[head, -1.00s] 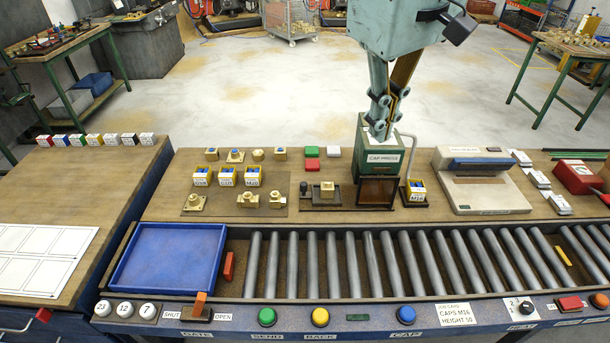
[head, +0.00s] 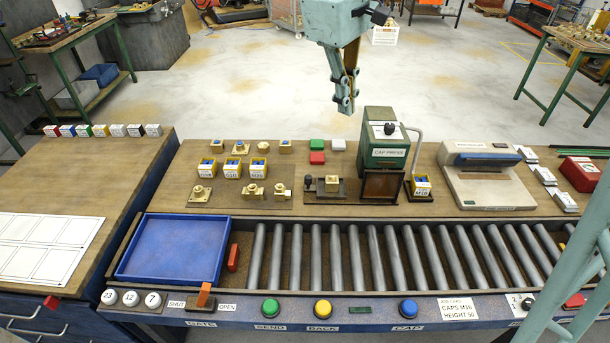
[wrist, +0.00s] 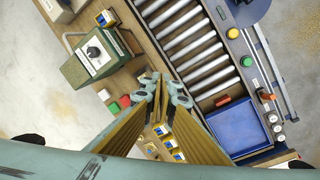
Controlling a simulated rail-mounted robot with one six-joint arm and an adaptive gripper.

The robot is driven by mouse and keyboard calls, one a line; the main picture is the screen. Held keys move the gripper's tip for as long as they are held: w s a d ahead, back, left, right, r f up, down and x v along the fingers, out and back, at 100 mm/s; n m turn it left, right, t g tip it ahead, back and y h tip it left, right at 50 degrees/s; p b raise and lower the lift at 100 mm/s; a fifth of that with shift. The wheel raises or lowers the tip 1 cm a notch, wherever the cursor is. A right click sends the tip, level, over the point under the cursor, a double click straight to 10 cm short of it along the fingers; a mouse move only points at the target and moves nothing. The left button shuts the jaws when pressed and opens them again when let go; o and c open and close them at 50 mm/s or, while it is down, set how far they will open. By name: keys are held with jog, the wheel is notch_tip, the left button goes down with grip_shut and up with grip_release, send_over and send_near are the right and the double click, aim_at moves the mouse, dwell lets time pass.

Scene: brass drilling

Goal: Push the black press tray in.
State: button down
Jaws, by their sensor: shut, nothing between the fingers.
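The black press tray (head: 324,200) lies on the bench just left of the green cap press (head: 388,138), outside its dark front guard (head: 382,186). A dark knob (head: 308,183) stands at the tray's left end, and a brass block (head: 332,183) sits on it. My gripper (head: 346,106) is shut and empty, pointing down in the air above and behind the tray, left of the press. In the wrist view, my gripper (wrist: 162,84) covers part of the bench, and the green press (wrist: 93,56) shows to its left. I cannot make out the tray there.
A roller conveyor with a blue tray (head: 172,252) runs in front.

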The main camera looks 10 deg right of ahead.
jog(key=w+a+f+n+h, duration=0.1)
jog(key=w+a+f+n, duration=0.1)
jog(key=w+f, duration=0.6)
jog(key=w+a+f+n+g+h, duration=0.1)
jog(key=w+a+f+n, duration=0.2)
jog(key=f, duration=1)
jog(key=w+a+f+n, duration=0.3)
jog(key=w+a+f, duration=0.3)
jog(key=w+f, duration=0.5)
jog(key=w, duration=0.2)
jog(key=shift+w+f+g+h+p, duration=0.25)
jog(key=shift+w+g+h+p, duration=0.05)
jog(key=shift+h+p, duration=0.1)
jog(key=shift+d+f, duration=0.1)
jog(key=shift+f, duration=0.05)
jog(key=b+x, duration=0.1)
jog(key=x, duration=0.9)
jog(key=shift+s, duration=0.1)
jog(key=shift+s+d, duration=0.15)
jog(key=shift+d, duration=0.9)
jog(key=shift+s+d, duration=0.1)
jog(key=shift+d, duration=0.75)
jog(key=shift+d, duration=0.1)
